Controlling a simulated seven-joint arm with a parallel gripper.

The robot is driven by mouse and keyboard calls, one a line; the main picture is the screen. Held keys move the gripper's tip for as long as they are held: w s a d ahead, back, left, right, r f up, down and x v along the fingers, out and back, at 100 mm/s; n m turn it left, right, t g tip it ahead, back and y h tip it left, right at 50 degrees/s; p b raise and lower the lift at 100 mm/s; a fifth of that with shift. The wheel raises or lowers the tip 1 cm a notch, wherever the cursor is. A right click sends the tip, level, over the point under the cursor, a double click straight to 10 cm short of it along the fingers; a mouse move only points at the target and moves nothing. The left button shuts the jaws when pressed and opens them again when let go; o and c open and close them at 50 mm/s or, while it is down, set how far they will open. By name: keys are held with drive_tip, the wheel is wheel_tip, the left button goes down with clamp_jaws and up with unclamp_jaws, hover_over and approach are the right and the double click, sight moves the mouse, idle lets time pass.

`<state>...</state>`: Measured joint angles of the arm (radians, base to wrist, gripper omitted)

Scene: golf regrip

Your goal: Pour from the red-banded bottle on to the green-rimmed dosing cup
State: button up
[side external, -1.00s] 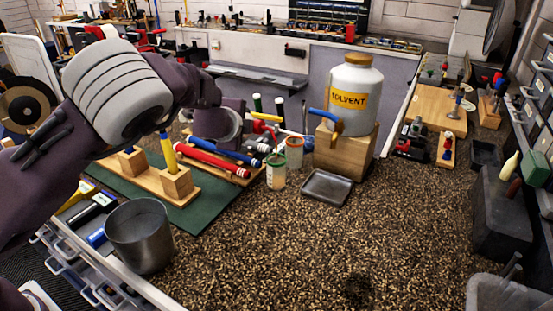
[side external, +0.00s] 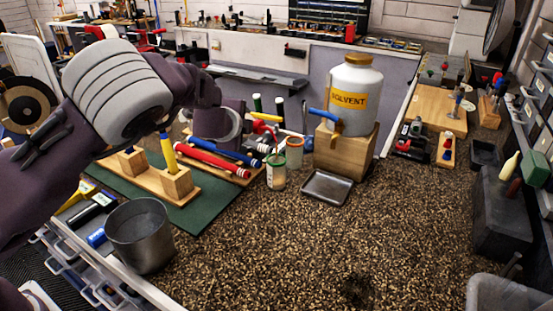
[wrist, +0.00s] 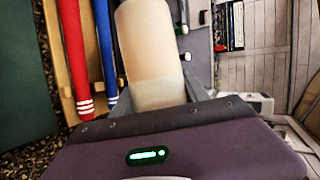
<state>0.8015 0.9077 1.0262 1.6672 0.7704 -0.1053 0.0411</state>
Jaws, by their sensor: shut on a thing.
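My gripper (wrist: 155,105) is shut on a pale, translucent bottle (wrist: 150,50), which fills the middle of the wrist view. No red band shows there. In the side view my wrist hides most of the held bottle. A red cap and thin red spout (side external: 268,117) show just right of my wrist, seemingly part of it, with the spout curving down toward the green-rimmed dosing cup (side external: 276,172). This clear cup stands upright on the bench with pale contents low inside. I cannot tell whether liquid is flowing.
An orange-rimmed cup (side external: 294,152) stands close behind the green-rimmed cup. A grey tray (side external: 326,188) and a solvent jug (side external: 356,92) on a wooden block (side external: 345,150) are to the right. Red and blue grips (side external: 212,160) lie left. A metal beaker (side external: 140,235) stands front left.

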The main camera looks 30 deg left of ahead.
idle(0.3)
drive_tip(key=shift+n+h, duration=0.8)
drive_tip(key=shift+n, duration=0.1)
drive_tip(key=shift+d+f+n+g+h, duration=0.15)
drive_tip(key=shift+d+n+g+h, duration=0.2)
drive_tip(key=shift+h, duration=0.25)
drive_tip(key=shift+n+h, duration=0.75)
drive_tip(key=shift+h, duration=0.05)
drive_tip(key=r, duration=0.4)
drive_tip(key=shift+d+r, duration=0.15)
drive_tip(key=shift+d, duration=0.15)
drive_tip(key=shift+d+r+n+h, duration=0.15)
drive_tip(key=shift+d+r+h, duration=0.1)
drive_tip(key=shift+r, duration=0.25)
drive_tip(key=shift+d+r+n+h, duration=0.15)
drive_tip(key=shift+d+r+h, duration=0.1)
drive_tip(key=shift+r, duration=0.2)
